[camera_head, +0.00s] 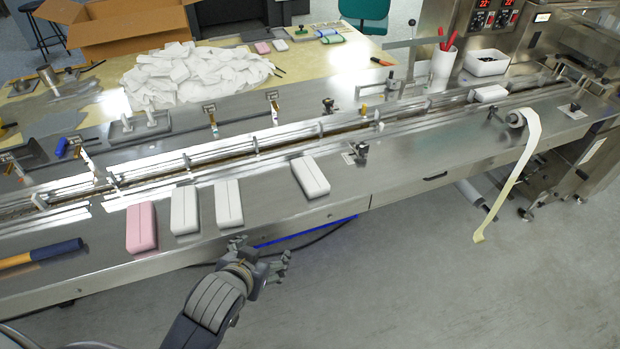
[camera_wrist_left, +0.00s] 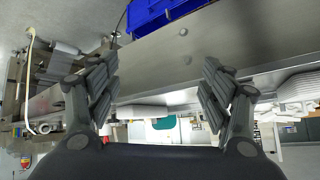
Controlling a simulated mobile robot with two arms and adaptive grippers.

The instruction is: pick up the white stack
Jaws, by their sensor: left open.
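Two white stacks, one (camera_head: 184,210) and another (camera_head: 228,204), lie side by side on the steel table's front strip, right of a pink stack (camera_head: 141,227). A third white stack (camera_head: 310,176) lies apart, farther right. One more white block (camera_head: 490,94) lies on the conveyor at the far right. My left gripper (camera_head: 262,251) is open and empty, just off the table's front edge, between the second and third white stacks. The left wrist view, upside down, shows its spread fingers (camera_wrist_left: 158,92) with a white block (camera_wrist_left: 145,112) beyond them. My right gripper is not in view.
The conveyor rail (camera_head: 255,152) runs along the table behind the stacks. A blue-and-yellow handled tool (camera_head: 45,252) lies at the left. A paper strip (camera_head: 515,175) hangs at the right. A blue bin (camera_wrist_left: 160,12) is under the table. Bare table lies between the stacks.

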